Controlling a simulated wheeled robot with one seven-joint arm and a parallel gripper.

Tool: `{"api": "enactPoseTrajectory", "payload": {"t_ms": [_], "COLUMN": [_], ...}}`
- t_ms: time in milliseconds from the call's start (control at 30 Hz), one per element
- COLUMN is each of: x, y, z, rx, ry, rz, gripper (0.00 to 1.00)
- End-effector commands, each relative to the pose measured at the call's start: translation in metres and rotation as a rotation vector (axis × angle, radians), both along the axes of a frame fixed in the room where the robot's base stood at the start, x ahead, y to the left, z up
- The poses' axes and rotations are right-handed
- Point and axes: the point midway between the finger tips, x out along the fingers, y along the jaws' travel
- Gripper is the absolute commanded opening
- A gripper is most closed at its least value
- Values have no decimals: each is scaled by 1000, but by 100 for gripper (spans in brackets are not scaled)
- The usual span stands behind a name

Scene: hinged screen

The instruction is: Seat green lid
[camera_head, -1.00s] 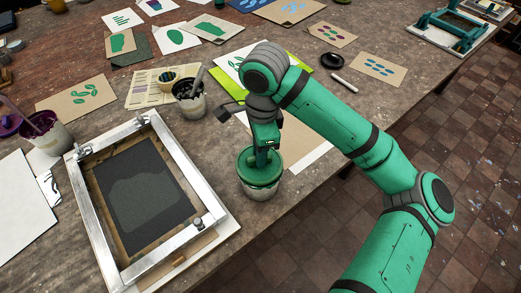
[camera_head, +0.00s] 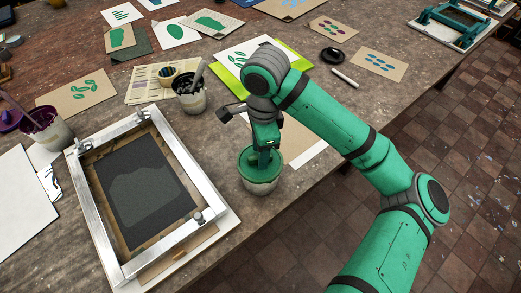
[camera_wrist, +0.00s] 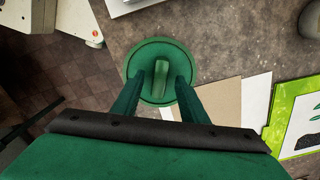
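The green lid (camera_wrist: 160,48) is a round disc with a raised bar handle (camera_wrist: 161,78), seen from above in the wrist view. In the head view the lid (camera_head: 248,160) is at the mouth of a pale pot (camera_head: 260,186), near the table's front edge. It looks about level; whether it is fully down cannot be told. My gripper (camera_wrist: 160,80) points down over the lid, one finger on each side of the handle. Gaps show between the fingers and the handle, so it looks open. In the head view my gripper (camera_head: 263,160) partly hides the lid.
A metal-framed screen (camera_head: 185,160) lies left of the pot. A dark ink pot (camera_head: 190,100) with a spatula stands behind it, and a purple pot (camera_head: 47,132) at far left. Printed cards lie around. The floor (camera_head: 470,200) is at right.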

Motion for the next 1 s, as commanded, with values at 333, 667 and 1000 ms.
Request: {"api": "enactPoseTrajectory", "payload": {"t_ms": [333, 667, 1000], "x": [0, 0, 0], "y": [0, 0, 0], "z": [0, 24, 53], "rx": [0, -1, -2], "ry": [0, -1, -1], "rz": [1, 2, 1], "gripper": [52, 52, 52]}}
